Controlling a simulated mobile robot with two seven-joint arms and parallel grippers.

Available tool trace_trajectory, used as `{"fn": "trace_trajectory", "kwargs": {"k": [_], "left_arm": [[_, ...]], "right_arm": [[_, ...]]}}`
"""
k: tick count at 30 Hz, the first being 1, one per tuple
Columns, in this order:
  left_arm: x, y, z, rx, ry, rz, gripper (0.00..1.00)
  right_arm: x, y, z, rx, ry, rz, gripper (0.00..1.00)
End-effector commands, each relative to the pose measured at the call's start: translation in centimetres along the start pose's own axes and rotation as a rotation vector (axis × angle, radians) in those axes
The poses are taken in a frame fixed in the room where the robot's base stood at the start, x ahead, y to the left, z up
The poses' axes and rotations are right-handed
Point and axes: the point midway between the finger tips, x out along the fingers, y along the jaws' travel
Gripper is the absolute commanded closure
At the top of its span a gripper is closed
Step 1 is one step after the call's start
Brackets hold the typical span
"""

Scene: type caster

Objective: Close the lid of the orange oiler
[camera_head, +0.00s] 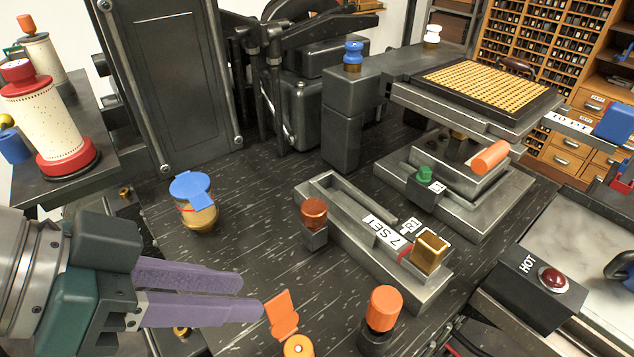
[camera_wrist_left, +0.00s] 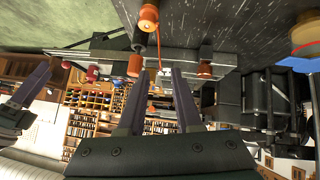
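The orange oiler (camera_head: 298,346) stands at the bottom edge of the head view, its lower body cut off. Its flat orange lid (camera_head: 282,315) stands raised, tilted up from the top. My left gripper (camera_head: 251,297) comes in from the left, its purple fingers pointing at the lid. The fingertips are close to the lid, with no clear contact. In the left wrist view the left gripper (camera_wrist_left: 158,72) has a gap between its fingers and holds nothing. A purple-fingered gripper at that view's left edge appears to be my right gripper (camera_wrist_left: 28,88); its opening is unclear.
An orange-capped knob (camera_head: 382,312) stands right of the oiler. A blue-lidded brass oiler (camera_head: 196,200) stands behind my left gripper. The metal mould (camera_head: 365,245) and a black HOT box (camera_head: 540,280) lie to the right. Dark bench surface (camera_head: 255,240) between them is clear.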

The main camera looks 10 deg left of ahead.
Motion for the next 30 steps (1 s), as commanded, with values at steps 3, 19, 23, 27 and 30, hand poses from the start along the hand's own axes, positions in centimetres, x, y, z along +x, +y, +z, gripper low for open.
{"fn": "trace_trajectory", "kwargs": {"k": [3, 19, 23, 27, 30], "left_arm": [[2.4, 0.0, 0.0, -0.001, 0.001, 0.001, 0.67], [6.5, 0.0, 0.0, 0.003, -0.002, -0.001, 0.67], [6.5, 0.0, 0.0, 0.003, -0.002, -0.001, 0.7], [6.5, 0.0, 0.0, 0.003, -0.002, -0.001, 0.86], [6.5, 0.0, 0.0, 0.003, -0.002, -0.001, 0.97]], "right_arm": [[0.3, 0.0, 0.1, -0.001, 0.0, -0.001, 0.0], [0.7, -0.1, 0.2, -0.004, -0.002, -0.002, 0.0], [0.7, -0.1, 0.2, -0.004, -0.002, -0.002, 0.0], [0.7, -0.1, 0.2, -0.004, -0.002, -0.002, 0.0], [0.7, -0.1, 0.2, -0.004, -0.002, -0.002, 0.0]]}}
